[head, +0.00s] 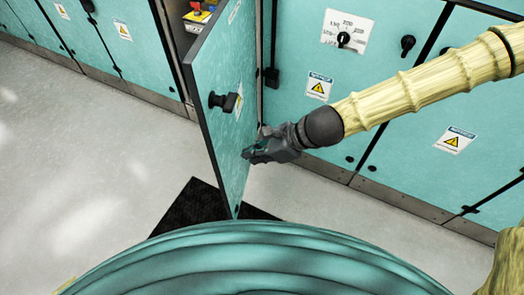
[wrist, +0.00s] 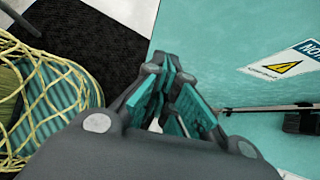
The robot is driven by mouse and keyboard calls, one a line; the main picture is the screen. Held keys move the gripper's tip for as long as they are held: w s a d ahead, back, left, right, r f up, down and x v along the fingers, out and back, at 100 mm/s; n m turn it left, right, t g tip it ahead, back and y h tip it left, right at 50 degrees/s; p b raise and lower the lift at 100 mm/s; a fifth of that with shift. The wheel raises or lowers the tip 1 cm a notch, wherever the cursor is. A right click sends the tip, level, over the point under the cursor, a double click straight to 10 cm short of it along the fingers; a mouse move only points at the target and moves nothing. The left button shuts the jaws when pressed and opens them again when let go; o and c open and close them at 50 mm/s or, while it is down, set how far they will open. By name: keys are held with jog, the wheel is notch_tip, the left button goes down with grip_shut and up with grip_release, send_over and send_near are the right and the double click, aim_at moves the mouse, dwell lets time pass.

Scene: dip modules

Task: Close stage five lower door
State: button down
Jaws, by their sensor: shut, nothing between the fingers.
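The teal cabinet door (head: 222,100) stands open, swung out from the cabinet row toward me, with a black knob on its left-hand face. My gripper (head: 252,154) is on the right-hand side of the door, close to its lower part. I cannot tell whether it touches the panel. In the wrist view my gripper (wrist: 170,95) is shut and empty, with the teal door surface (wrist: 215,45) just beyond it.
A closed cabinet panel (head: 300,50) with a dial plate (head: 346,31) and black knob (head: 408,45) stands right of the opening. Inside the opening are red and yellow parts (head: 198,15). A black mat (head: 190,207) lies under the door. The grey floor (head: 90,160) at left is clear.

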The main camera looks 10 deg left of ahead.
send_near(221, 161)
jog(key=shift+x, duration=2.05)
jog(key=shift+s+a+r, duration=0.1)
jog(key=shift+a, duration=0.1)
